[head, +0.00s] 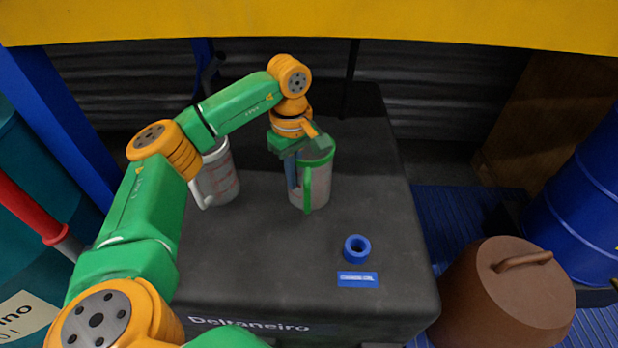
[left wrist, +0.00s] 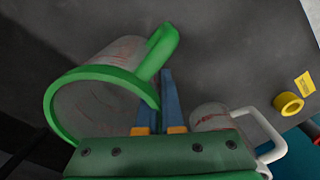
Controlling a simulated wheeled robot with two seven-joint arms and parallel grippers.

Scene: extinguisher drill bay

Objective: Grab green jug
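The green jug (head: 322,185), a clear measuring jug with green rim and handle, stands on the black case top in the head view. It fills the left of the left wrist view (left wrist: 98,105). My left gripper (head: 291,172) points down at the jug's rim. In the left wrist view its two blue fingers (left wrist: 160,95) are close together, one inside the rim and one outside, with the wall between them. It looks shut on that wall; the contact is partly hidden by the rim. My right gripper is not in view.
A white-handled jug (head: 220,182) stands left of the green jug, beneath my left arm. A blue ring (head: 357,248) and blue label (head: 357,279) lie front right. A yellow ring (left wrist: 288,103) shows in the wrist view. A brown lidded pot (head: 510,295) stands off the case.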

